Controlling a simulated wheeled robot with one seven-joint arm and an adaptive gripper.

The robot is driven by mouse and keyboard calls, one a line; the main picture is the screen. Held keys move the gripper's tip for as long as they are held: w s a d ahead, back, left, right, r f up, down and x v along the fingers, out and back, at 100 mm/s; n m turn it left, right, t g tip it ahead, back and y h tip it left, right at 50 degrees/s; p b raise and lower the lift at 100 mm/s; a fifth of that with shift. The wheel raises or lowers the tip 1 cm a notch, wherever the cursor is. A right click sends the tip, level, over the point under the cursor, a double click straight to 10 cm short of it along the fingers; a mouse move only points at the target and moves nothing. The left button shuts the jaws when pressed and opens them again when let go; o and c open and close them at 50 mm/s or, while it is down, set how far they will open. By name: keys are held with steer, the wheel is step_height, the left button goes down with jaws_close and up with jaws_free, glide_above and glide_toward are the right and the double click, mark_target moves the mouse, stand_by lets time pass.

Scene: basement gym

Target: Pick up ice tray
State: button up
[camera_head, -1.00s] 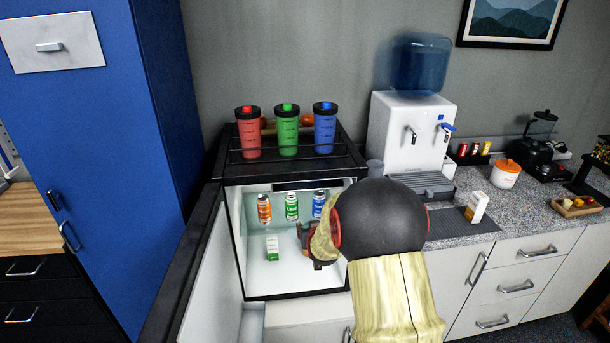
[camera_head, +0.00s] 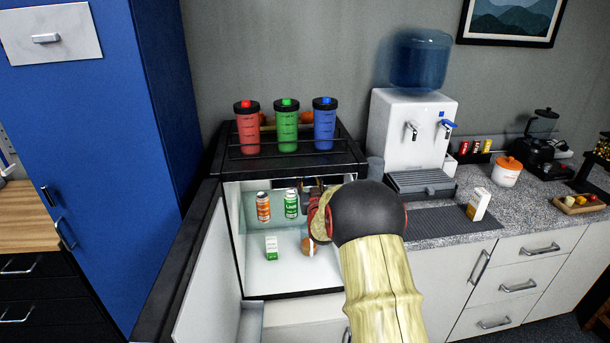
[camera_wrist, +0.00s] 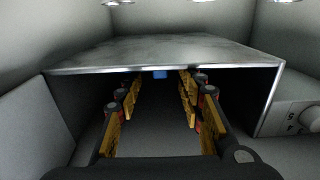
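My gripper (camera_wrist: 160,92) is open and empty in the wrist view. Its two fingers with yellow-brown pads stand apart inside a metal-walled compartment. A small blue patch (camera_wrist: 160,74) shows deep in the compartment, between and beyond the fingertips. It may be the ice tray, but too little shows to be sure. In the head view my gripper (camera_head: 309,188) reaches into the upper part of the open mini fridge (camera_head: 232,232), and my arm hides much of it. No ice tray can be made out in the head view.
An orange can (camera_head: 263,207) and a green can (camera_head: 291,204) stand in the fridge. A green-white carton (camera_head: 271,247) and a round orange-brown item (camera_head: 308,244) are lower down. A dial (camera_wrist: 303,116) is right of the compartment. Red, green and blue shakers stand on top.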

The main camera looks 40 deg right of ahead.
steer(key=shift+w+d, duration=0.3)
steer(key=shift+w, duration=0.3)
steer(key=shift+c, duration=0.2)
jaws_close()
